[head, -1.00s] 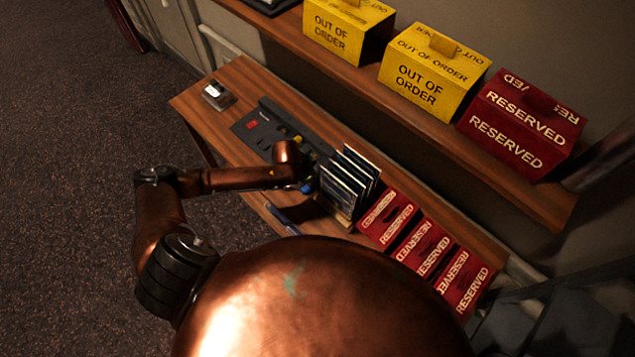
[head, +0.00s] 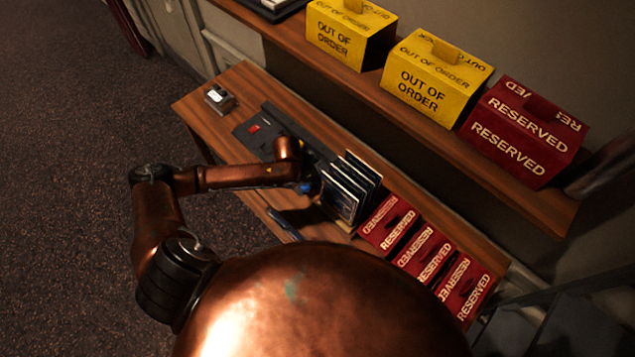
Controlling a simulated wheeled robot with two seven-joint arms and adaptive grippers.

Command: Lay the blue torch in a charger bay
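A long black unit (head: 277,120) with a red switch lies along the back of the wooden desk; it may be the charger, but its bays are not clear and my arm covers part of it. My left arm reaches in from the left over the desk. Its wrist hides most of the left gripper, so I cannot see its fingers. A small blue shape (head: 305,187) shows just beyond the forearm, beside the upright cases; it may be part of the blue torch. A slim dark-blue object (head: 285,222) lies near the desk's front edge. My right gripper is not in view.
Several upright thin cases (head: 350,188) stand right of my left wrist. Red RESERVED boxes (head: 388,222) fill the desk's right end. A small metallic device (head: 219,97) sits at the left end. A shelf above holds yellow OUT OF ORDER boxes (head: 435,77) and a red RESERVED box (head: 525,130).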

